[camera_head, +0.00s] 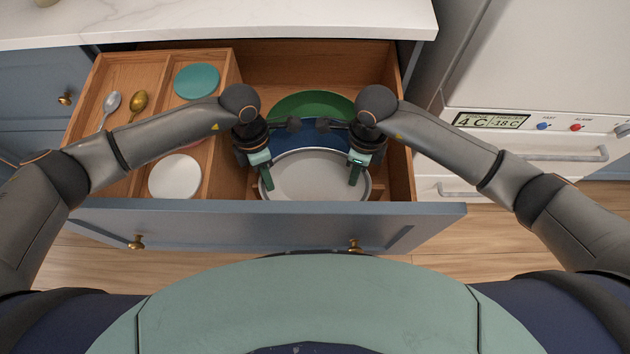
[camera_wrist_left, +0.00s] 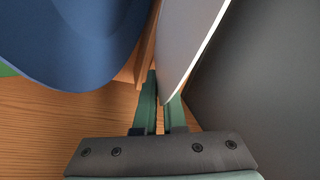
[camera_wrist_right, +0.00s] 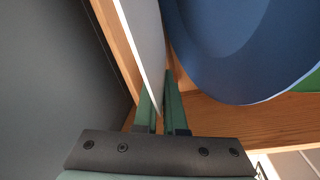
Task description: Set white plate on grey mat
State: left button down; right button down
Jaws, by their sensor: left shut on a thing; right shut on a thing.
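The white plate (camera_head: 315,178) stands on edge in the open drawer, nearest the drawer front, tilted in the head view. My left gripper (camera_head: 267,182) is shut on its left rim, and my right gripper (camera_head: 355,174) is shut on its right rim. The left wrist view shows the plate (camera_wrist_left: 190,45) between the left fingers (camera_wrist_left: 160,112). The right wrist view shows the plate (camera_wrist_right: 147,50) between the right fingers (camera_wrist_right: 161,110). I cannot make out a grey mat in any view.
A blue plate (camera_head: 325,132) and a green plate (camera_head: 312,103) stand behind the white one. Left compartments hold spoons (camera_head: 137,103), a teal disc (camera_head: 198,82) and a white disc (camera_head: 175,177). The blue drawer front (camera_head: 240,220) is close; a white counter (camera_head: 230,20) lies above.

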pick_arm(q)
jog(key=shift+r, duration=0.1)
pick_arm(e)
jog(key=shift+w+r, duration=0.1)
